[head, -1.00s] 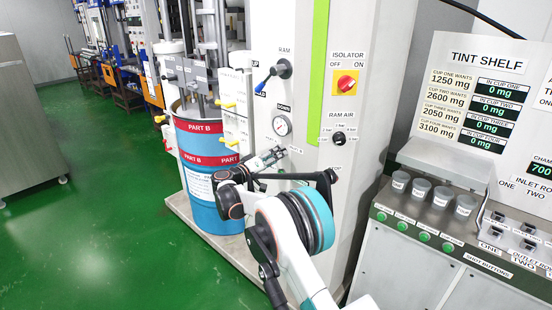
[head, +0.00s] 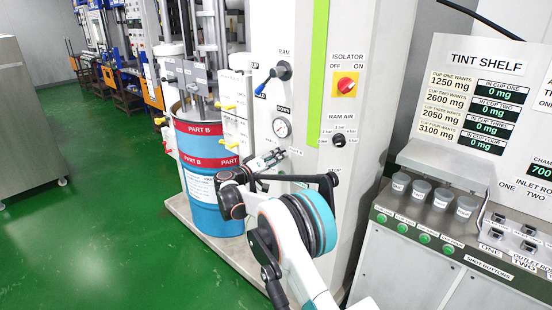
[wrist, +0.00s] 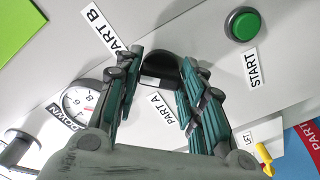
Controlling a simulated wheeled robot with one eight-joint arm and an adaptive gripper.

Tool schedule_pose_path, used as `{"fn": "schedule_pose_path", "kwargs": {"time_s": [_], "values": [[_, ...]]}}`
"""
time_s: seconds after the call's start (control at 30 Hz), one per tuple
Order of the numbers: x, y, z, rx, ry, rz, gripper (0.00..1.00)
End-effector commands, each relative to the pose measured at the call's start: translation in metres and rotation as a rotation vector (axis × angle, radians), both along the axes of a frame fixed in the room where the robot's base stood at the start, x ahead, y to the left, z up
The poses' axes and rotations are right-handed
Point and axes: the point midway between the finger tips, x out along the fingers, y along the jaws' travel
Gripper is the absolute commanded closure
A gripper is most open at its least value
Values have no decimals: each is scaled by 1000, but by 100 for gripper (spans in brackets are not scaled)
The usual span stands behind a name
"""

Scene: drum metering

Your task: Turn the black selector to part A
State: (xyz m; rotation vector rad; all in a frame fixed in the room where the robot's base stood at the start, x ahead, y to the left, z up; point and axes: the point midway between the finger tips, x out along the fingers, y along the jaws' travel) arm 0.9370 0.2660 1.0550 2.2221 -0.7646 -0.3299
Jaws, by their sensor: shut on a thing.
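The black selector (wrist: 160,66) shows in the wrist view between the fingers of my gripper (wrist: 163,60). The fingers are shut on it from both sides. The "PART B" label (wrist: 101,29) is up and left of it, and the "PART A" label (wrist: 164,108) is just below it. The fingers cover parts of the selector, and I cannot tell which label it points to. In the head view my gripper (head: 266,161) is at the pale cabinet front, below the pressure gauge, and hides the selector there.
A green start button (wrist: 242,24) sits right of the selector. The pressure gauge (head: 282,127), the red isolator knob (head: 346,85) and the ram air knob (head: 339,139) are on the cabinet. The blue Part B drum (head: 205,210) stands left of my gripper.

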Motion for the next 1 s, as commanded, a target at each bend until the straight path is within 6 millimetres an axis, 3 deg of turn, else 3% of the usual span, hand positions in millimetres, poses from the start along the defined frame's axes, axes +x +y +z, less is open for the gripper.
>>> {"fn": "schedule_pose_path", "kwargs": {"time_s": [0.27,1.0], "values": [[0,0,-1,-121,95,1,87],[0,1,-1,-668,522,1,87]]}}
